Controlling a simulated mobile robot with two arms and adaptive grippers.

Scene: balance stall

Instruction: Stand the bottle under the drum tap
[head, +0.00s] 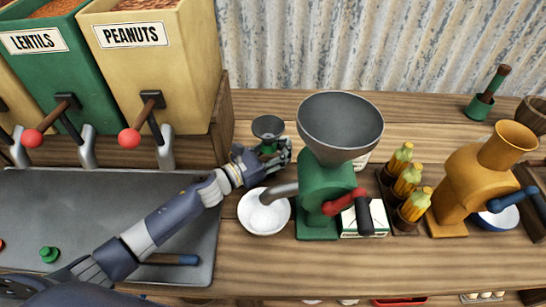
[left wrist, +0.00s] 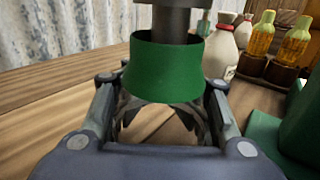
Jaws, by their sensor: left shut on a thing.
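My left gripper (head: 281,155) is shut on a small green thing with a grey funnel-like top (head: 268,127), behind the white bowl. In the left wrist view its tapered green part (left wrist: 165,70) sits between the fingers, with a dark grey stem above. No drum tap can be made out. My right gripper is not in view.
A green grinder (head: 320,195) with a grey hopper stands right of my gripper, its spout over a white bowl (head: 264,224). An orange grinder (head: 466,190) stands farther right. Dispenser bins (head: 150,70) and a grey tray (head: 190,265) are at left.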

